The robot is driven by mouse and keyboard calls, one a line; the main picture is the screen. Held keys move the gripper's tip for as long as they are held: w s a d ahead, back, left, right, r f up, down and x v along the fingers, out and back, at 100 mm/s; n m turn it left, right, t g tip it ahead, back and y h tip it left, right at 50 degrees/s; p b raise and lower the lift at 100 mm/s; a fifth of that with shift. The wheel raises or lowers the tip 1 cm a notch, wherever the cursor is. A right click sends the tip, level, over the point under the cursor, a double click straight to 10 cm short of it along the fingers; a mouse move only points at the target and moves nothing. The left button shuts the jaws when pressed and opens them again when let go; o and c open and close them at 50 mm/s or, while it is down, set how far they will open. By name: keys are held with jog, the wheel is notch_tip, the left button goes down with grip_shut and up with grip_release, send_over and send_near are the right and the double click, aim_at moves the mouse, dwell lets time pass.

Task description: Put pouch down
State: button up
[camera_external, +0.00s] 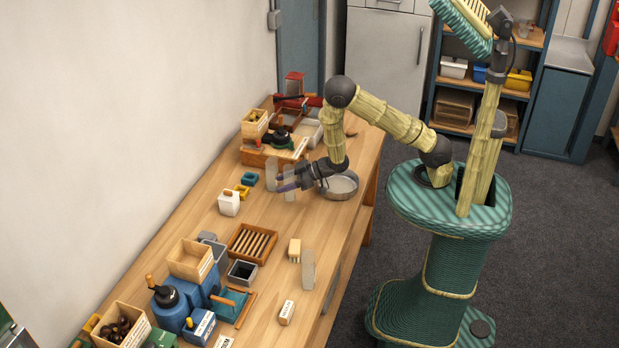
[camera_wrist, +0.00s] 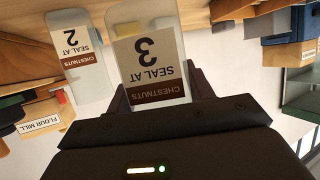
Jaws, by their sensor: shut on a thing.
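My gripper (camera_external: 283,185) is over the table, left of the metal bowl, with its fingers pointing left. It is shut on a clear pouch labelled "CHESTNUTS SEAL AT 3" (camera_wrist: 148,62), which shows upside down between the fingers in the wrist view. A second clear pouch labelled "CHESTNUTS SEAL AT 2" (camera_wrist: 82,52) is just beside it. In the external view two pale, see-through shapes overlap at the gripper, and I cannot tell whether the held pouch touches the table. Another see-through pouch-like piece (camera_external: 308,270) is nearer the front edge.
The metal bowl (camera_external: 341,187) is close to my wrist. A white container (camera_external: 229,203), a slatted wooden tray (camera_external: 252,243) and a blue machine (camera_external: 172,310) stand on the table (camera_external: 268,215). A box labelled "FLOUR MILL" (camera_wrist: 38,126) shows in the wrist view. Mid-table is fairly clear.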

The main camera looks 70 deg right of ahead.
jog(key=shift+f+p, duration=0.35)
jog(key=shift+f, duration=1.7)
jog(key=shift+f, duration=0.15)
jog(key=o, duration=1)
jog(key=shift+c, duration=0.2)
